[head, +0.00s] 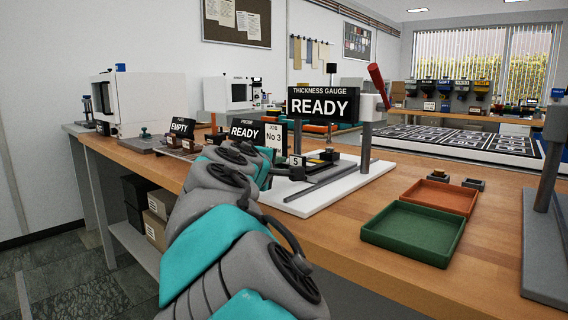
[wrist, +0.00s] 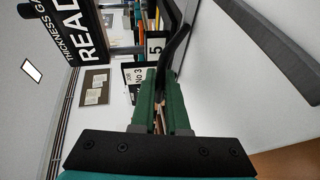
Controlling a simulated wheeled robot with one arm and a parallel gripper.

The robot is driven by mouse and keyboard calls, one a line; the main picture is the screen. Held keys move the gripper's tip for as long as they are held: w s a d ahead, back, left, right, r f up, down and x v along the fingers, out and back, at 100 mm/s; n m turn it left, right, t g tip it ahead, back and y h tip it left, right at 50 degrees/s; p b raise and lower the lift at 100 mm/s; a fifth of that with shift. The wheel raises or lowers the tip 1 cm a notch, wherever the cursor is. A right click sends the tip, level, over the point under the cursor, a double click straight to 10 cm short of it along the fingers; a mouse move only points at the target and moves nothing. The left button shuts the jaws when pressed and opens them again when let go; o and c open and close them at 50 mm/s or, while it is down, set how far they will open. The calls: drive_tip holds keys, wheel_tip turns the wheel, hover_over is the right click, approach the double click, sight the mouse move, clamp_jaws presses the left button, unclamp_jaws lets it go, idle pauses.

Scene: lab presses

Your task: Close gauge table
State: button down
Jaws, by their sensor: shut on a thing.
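The thickness gauge has a white base (head: 350,186), a black READY sign (head: 322,105), a grey post and a red-handled lever (head: 378,84) that is raised. Its table (head: 324,158), low over the base, carries a small "5" tag (head: 295,160), also seen in the wrist view (wrist: 155,46). In the wrist view my gripper (wrist: 165,82) has its green fingers shut at the near end of a black curved handle (wrist: 176,48) beside the tag. In the head view my gripper is small and partly hidden by my arm; the exact contact is unclear.
Orange (head: 440,196) and green (head: 412,232) trays lie on the wooden bench right of the gauge. A grey stand (head: 545,220) is at the right edge. Another READY sign (head: 247,132) and a "Job No 3" card (head: 273,134) stand left of the gauge.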

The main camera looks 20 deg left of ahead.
drive_tip(key=s+a, duration=0.1)
drive_tip(key=s, duration=0.2)
drive_tip(key=s+a, duration=0.2)
drive_tip(key=s, duration=0.2)
drive_tip(key=s+a, duration=0.1)
drive_tip(key=s, duration=0.2)
drive_tip(key=shift+s+a+b, duration=0.15)
drive_tip(key=shift+s+b, duration=0.1)
drive_tip(key=shift+b, duration=0.15)
drive_tip(key=c, duration=0.9)
unclamp_jaws()
drive_tip(key=shift+s+a, duration=0.1)
drive_tip(key=shift+s, duration=0.15)
